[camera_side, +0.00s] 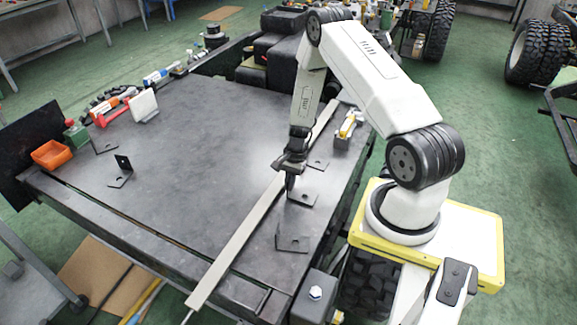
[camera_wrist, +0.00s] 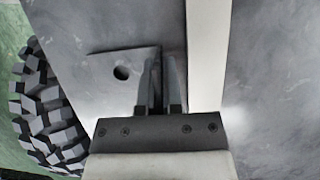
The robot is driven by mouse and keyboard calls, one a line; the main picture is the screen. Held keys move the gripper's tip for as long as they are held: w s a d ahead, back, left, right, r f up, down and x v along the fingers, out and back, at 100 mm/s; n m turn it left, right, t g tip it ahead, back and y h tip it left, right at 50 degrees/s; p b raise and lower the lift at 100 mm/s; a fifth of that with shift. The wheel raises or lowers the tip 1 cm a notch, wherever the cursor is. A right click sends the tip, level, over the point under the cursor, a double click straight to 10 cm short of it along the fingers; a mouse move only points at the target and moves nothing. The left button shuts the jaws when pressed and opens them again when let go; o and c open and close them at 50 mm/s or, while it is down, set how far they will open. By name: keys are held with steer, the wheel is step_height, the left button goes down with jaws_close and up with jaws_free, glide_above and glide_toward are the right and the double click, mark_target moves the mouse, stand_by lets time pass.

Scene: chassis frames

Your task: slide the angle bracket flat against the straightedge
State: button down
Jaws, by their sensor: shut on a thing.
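A dark angle bracket (camera_side: 304,198) lies on the table just right of the long pale straightedge (camera_side: 240,235) in the side view. In the wrist view the bracket's flat leg (camera_wrist: 108,75) with its round hole extends left of the fingers. My gripper (camera_side: 289,184) points down and is shut on the bracket's upright leg. In the wrist view the gripper (camera_wrist: 161,65) has its right finger between that leg and the straightedge (camera_wrist: 207,55). A narrow dark gap shows beside the straightedge. The fingers hide much of the upright leg.
Other brackets lie nearby on the right, one nearer the camera (camera_side: 292,240) and one farther back (camera_side: 319,163). Another bracket (camera_side: 121,178) is at the left. An orange bin (camera_side: 51,154) and tools line the left edge. The table's middle (camera_side: 195,150) is clear.

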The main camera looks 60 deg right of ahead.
steer(key=shift+f, duration=0.2)
stand_by(0.5)
steer(key=c, duration=0.7)
jaws_free()
steer(key=shift+r, duration=0.15)
steer(key=shift+r, duration=3.35)
